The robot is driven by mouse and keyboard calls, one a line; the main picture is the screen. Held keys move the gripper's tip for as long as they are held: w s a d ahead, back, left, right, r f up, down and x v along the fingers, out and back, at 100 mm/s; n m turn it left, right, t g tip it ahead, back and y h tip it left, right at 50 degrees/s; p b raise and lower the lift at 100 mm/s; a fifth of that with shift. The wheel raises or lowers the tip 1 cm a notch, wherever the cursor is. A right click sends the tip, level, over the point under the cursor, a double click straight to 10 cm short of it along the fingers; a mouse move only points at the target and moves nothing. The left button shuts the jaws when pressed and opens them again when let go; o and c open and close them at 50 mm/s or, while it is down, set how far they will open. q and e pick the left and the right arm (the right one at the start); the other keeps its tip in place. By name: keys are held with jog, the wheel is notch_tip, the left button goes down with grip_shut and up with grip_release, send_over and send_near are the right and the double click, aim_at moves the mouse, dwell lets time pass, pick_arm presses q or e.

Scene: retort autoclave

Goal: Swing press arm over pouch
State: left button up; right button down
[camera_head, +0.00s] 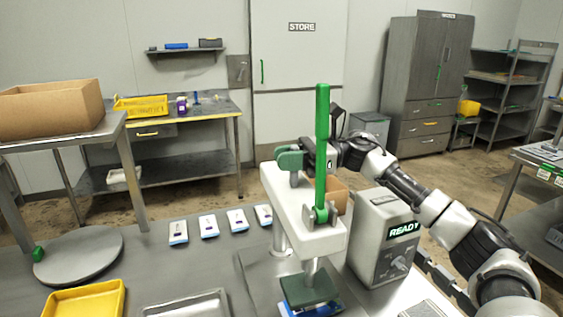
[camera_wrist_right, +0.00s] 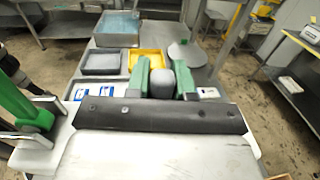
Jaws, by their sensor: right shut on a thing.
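The white press arm (camera_head: 300,205) reaches over the bench, with a tall green lever (camera_head: 322,140) upright at its near end. A green press pad (camera_head: 308,289) hangs below that end, above a blue and white pouch (camera_head: 312,310) that is mostly hidden by it. I cannot tell if the pad touches the pouch. My right gripper (camera_head: 291,158) is at the far end of the press arm. In the right wrist view its green fingers (camera_wrist_right: 162,80) are shut on a grey rounded knob (camera_wrist_right: 162,86). My left gripper is not in view.
A grey box with a READY display (camera_head: 382,240) stands close right of the press. Several pouches (camera_head: 208,226) lie in a row to the left. A yellow tray (camera_head: 88,301), a metal tray (camera_head: 186,305) and a round grey plate (camera_head: 80,256) are on the bench's left.

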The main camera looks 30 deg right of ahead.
jog(key=shift+d+f, duration=0.1)
jog(key=shift+d, duration=0.05)
jog(key=c, duration=1.3)
grip_release()
jog(key=shift+s, duration=0.1)
jog(key=o, duration=0.3)
jog(key=shift+s+d, duration=0.25)
jog(key=shift+d, duration=0.1)
jog(key=shift+w+a, duration=0.1)
jog(key=shift+a, duration=0.05)
jog(key=shift+d, duration=0.3)
jog(key=b+v, duration=0.3)
jog(key=v, duration=0.7)
jog(key=shift+d, duration=0.15)
